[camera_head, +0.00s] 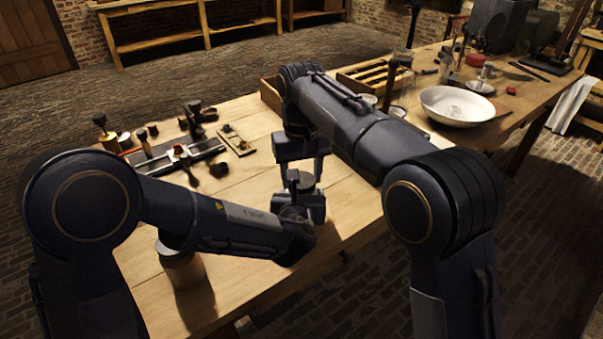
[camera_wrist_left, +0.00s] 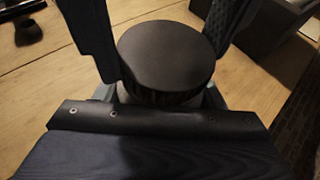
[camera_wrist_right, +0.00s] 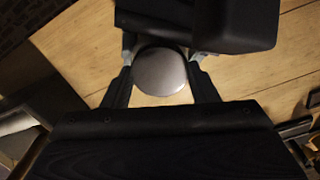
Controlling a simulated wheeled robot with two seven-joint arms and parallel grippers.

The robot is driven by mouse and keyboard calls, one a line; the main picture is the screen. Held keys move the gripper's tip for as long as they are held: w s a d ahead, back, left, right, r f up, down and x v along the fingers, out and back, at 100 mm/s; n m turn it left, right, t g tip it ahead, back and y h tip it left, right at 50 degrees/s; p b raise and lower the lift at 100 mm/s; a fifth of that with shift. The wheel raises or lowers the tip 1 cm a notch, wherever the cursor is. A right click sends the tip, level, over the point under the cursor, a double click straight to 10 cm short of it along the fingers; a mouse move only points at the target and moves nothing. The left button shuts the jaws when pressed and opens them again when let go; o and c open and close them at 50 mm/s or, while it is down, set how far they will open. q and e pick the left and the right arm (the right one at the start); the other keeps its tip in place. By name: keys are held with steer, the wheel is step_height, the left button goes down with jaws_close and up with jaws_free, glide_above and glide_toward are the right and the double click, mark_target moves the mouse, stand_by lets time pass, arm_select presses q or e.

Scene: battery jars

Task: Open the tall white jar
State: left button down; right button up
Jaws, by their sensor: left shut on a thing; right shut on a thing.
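The jar stands between my two grippers, mostly hidden behind the arms in the head view. Its round dark lid (camera_wrist_left: 167,52) with a ridged side shows in the left wrist view, with a pale strip of the jar's body (camera_wrist_left: 124,96) below. The same lid looks grey from above in the right wrist view (camera_wrist_right: 160,72). My left gripper (camera_head: 309,207) is shut around the jar low down. My right gripper (camera_head: 301,181) comes from above and is shut on the lid, one finger on each side. Whether the lid sits on the jar or is slightly raised cannot be told.
A brown jar (camera_head: 183,270) stands on the wooden table (camera_head: 240,182) under my left forearm. Tools and small parts (camera_head: 180,152) lie at the left. A white bowl (camera_head: 457,106) and wooden trays (camera_head: 374,76) are at the back right. The table's front edge is close.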

steer(key=shift+n, duration=0.4)
steer(key=o, duration=1.1)
steer(key=shift+c, duration=0.2)
steer(key=shift+r, duration=2.25)
steer(key=shift+c, duration=0.3)
steer(key=shift+a+r, duration=0.25)
steer(key=shift+r, duration=0.4)
steer(key=shift+d+r+m, duration=0.25)
steer(key=shift+r+m, duration=0.35)
steer(key=shift+r, duration=0.35)
steer(key=shift+f, duration=3.85)
